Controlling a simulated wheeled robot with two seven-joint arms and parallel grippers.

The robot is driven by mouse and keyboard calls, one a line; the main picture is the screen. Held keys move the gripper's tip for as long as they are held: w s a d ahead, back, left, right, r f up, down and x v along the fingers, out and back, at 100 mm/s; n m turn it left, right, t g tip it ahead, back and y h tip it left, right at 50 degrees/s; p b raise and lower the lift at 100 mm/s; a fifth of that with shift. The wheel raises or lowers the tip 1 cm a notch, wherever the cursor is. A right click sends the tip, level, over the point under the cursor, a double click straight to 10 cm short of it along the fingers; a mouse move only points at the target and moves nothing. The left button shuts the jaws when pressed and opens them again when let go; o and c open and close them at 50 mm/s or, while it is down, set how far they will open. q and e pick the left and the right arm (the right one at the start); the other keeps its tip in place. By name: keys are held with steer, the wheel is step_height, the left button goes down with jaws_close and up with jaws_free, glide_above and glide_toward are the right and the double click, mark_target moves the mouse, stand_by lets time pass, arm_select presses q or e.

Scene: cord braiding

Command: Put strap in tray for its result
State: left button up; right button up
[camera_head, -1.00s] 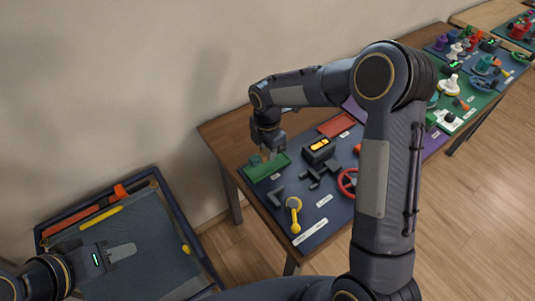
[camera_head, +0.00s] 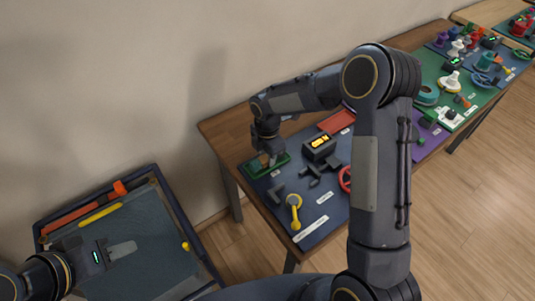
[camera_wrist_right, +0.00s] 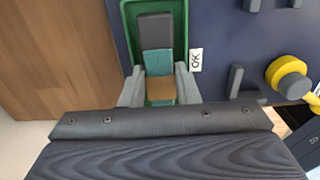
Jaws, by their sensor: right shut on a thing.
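The strap (camera_wrist_right: 160,62) shows in the right wrist view as a short strip with dark grey, teal and brown sections. It lies along the green tray (camera_wrist_right: 128,30), inside its rim, with its brown end towards my gripper. My right gripper (camera_wrist_right: 160,75) is shut on the strap, one grey finger on each side. In the head view, this right gripper (camera_head: 269,157) is down at the green tray (camera_head: 256,172) and hides part of the strap. My left gripper (camera_head: 121,250) is far off at the lower left, over another surface; its jaw gap is unclear.
An "OK" label (camera_wrist_right: 196,60) sits beside the green tray. A red tray (camera_head: 337,121), a dark box with a lit yellow display (camera_head: 320,147), a yellow lever (camera_head: 294,208) and a red wheel (camera_head: 345,179) share the board. A dark-framed bench (camera_head: 180,215) stands at lower left.

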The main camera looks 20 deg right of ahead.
steer(key=o, duration=1.1)
steer(key=shift+c, duration=0.2)
step_height(320, 180, up, 13)
steer(key=s+d+r+m+t+y, duration=0.1)
steer(key=s+d+r+m, duration=0.3)
steer(key=s+r+m, duration=0.15)
steer(key=s+d+m+t+y, duration=0.1)
steer(key=s+m+t, duration=0.3)
steer(key=s+m, duration=1.4)
steer(key=s+y, duration=0.1)
steer(key=s, duration=0.3)
steer(key=shift+s+d+r+t+y, duration=0.2)
steer(key=shift+s+d+t+y, duration=0.1)
steer(key=shift+d+y, duration=0.1)
